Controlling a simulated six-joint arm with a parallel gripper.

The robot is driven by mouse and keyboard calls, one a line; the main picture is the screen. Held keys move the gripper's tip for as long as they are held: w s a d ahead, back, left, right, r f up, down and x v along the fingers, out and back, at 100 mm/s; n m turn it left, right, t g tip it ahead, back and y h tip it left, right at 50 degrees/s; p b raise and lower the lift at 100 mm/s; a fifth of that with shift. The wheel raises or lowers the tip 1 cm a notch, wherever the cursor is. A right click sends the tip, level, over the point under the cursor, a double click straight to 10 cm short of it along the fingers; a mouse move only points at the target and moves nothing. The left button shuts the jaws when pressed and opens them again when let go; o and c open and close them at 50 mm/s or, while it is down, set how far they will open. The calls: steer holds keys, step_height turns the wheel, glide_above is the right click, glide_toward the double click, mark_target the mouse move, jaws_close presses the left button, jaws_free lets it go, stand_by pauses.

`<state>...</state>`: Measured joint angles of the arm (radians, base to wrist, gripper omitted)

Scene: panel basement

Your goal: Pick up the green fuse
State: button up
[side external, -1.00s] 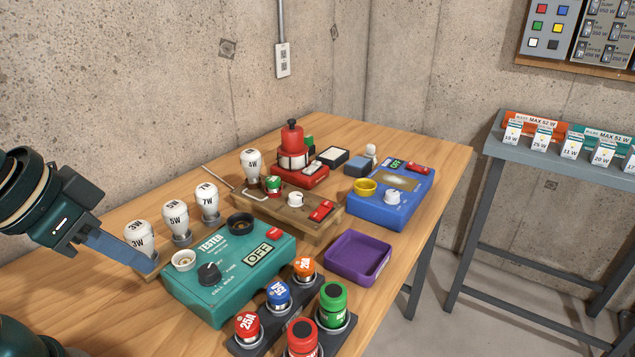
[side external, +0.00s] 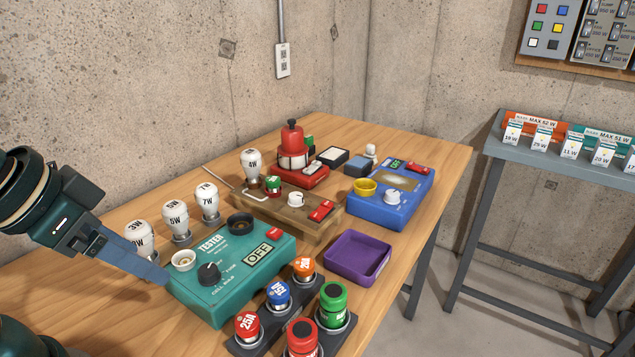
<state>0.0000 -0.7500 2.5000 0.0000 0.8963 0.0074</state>
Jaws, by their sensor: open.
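A large green capped cylinder (side external: 333,304), seemingly a green fuse, stands upright in the dark rack (side external: 245,347) at the front.
The rack also holds red (side external: 247,327), blue (side external: 279,295) and orange (side external: 303,268) fuses and a large red cylinder (side external: 303,338). A purple tray (side external: 358,258) is empty. A blue device (side external: 390,200) and a red lamp-like object (side external: 292,150) stand farther back.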

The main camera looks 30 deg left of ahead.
steer(key=w+r+n+t, duration=0.2)
steer(key=w+r+t, duration=0.3)
steer(key=w, duration=0.6)
steer(key=w+r+n+t, duration=0.1)
steer(key=w+r+t, duration=0.2)
steer(key=w+r, duration=0.6)
steer(key=n+g+y, duration=0.2)
steer(key=n+y, duration=0.2)
steer(key=y, duration=0.3)
glide_above(272, 180)
steer(key=s+d, duration=0.2)
steer(key=s, duration=0.2)
step_height(272, 180, down, 14)
steer(key=shift+g, duration=0.7)
steer(key=f, duration=0.7)
steer(key=shift+s+d+f, duration=0.15)
steer(key=shift+d+f, duration=0.15)
steer(key=shift+d, duration=0.1)
steer(key=shift+x, duration=2.45)
steer(key=shift+c, duration=0.3)
jaws_close()
